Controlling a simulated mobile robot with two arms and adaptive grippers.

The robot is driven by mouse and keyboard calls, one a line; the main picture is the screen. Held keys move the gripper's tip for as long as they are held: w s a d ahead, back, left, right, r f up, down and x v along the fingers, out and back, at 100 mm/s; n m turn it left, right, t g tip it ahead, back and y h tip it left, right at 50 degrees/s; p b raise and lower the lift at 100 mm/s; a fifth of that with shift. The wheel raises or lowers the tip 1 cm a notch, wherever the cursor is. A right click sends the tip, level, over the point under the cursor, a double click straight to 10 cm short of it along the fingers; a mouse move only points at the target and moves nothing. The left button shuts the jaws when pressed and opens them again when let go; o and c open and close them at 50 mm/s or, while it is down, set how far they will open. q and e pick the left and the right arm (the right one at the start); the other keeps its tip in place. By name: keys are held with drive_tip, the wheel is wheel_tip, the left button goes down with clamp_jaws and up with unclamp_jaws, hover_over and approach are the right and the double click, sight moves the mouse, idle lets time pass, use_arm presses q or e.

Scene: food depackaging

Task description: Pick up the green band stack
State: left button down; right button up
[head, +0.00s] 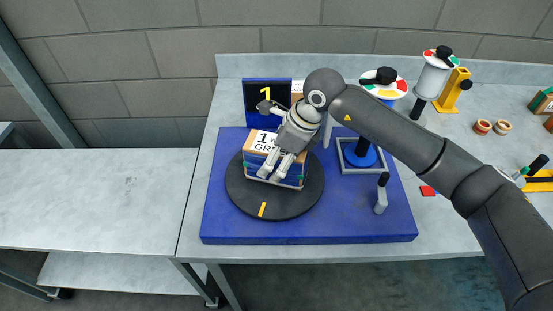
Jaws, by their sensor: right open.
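On a black round turntable (248,205) sits a box-like stack (294,178) with blue and tan sides. A white label on its top reads "1" and "GR", the rest hidden behind my right gripper. Thin green lines show low on its side; I cannot tell whether these are the green band. My right gripper (270,174) is open, its pale fingers pointing down over the front of the stack. I cannot tell whether they touch it. My left gripper is not in view.
The left table (90,200) is bare.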

drive_tip(key=c, duration=1)
drive_tip(key=shift+s+f, duration=0.1)
drive_tip(key=shift+c, duration=0.5)
